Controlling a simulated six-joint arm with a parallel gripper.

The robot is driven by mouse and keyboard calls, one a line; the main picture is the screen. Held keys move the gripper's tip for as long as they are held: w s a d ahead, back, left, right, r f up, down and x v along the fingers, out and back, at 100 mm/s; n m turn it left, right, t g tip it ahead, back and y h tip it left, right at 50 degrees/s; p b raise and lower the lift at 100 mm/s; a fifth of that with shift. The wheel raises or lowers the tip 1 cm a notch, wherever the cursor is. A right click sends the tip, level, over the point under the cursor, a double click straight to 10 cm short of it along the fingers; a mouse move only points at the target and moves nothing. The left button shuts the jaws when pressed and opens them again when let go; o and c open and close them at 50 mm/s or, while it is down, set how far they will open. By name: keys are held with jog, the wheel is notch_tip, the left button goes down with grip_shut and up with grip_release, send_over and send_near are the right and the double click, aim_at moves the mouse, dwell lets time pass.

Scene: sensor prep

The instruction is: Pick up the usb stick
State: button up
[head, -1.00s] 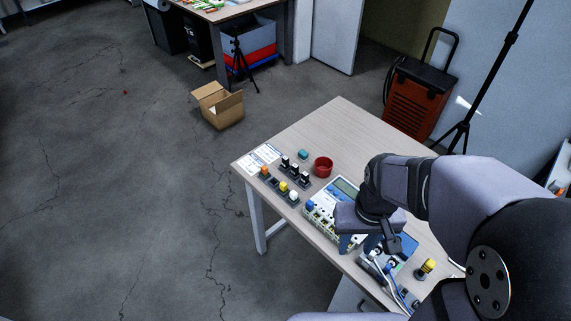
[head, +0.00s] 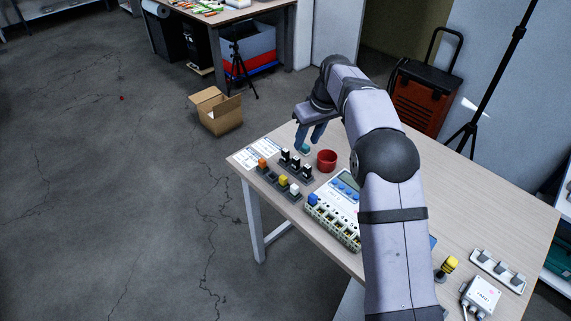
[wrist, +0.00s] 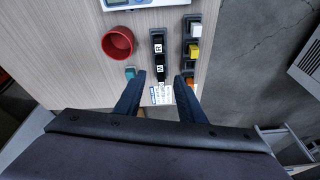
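I cannot tell for sure which of these is the usb stick. My gripper (head: 307,145) is over the table's far left part by the teal block. In the wrist view my gripper (wrist: 160,76) is open, its fingers apart, with nothing held between them.
A red cup (head: 327,160) stands close to the teal block. A second holder carries orange, yellow (head: 283,181) and white pieces. A printed sheet (head: 258,154) lies at the left corner. A device with a screen (head: 344,188) is nearer. The table's back right is clear.

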jog(key=n+b, duration=0.2)
jog(key=b, duration=0.1)
send_near(286, 151)
notch_tip(286, 151, down, 3)
jog(key=shift+w+f+n+t+y, duration=0.1)
jog(key=shift+w+n+t+y, duration=0.2)
jog(key=shift+w+y, duration=0.15)
jog(key=shift+p+x, duration=0.7)
jog(key=shift+x, duration=1.75)
jog(key=shift+a+f+p, duration=0.25)
jog(key=shift+f+p, duration=0.1)
jog(key=shift+p, duration=0.7)
jog(key=shift+p+x, duration=0.65)
jog(key=shift+x, duration=0.15)
jog(key=shift+s, duration=0.1)
jog(key=shift+c, duration=0.2)
grip_shut()
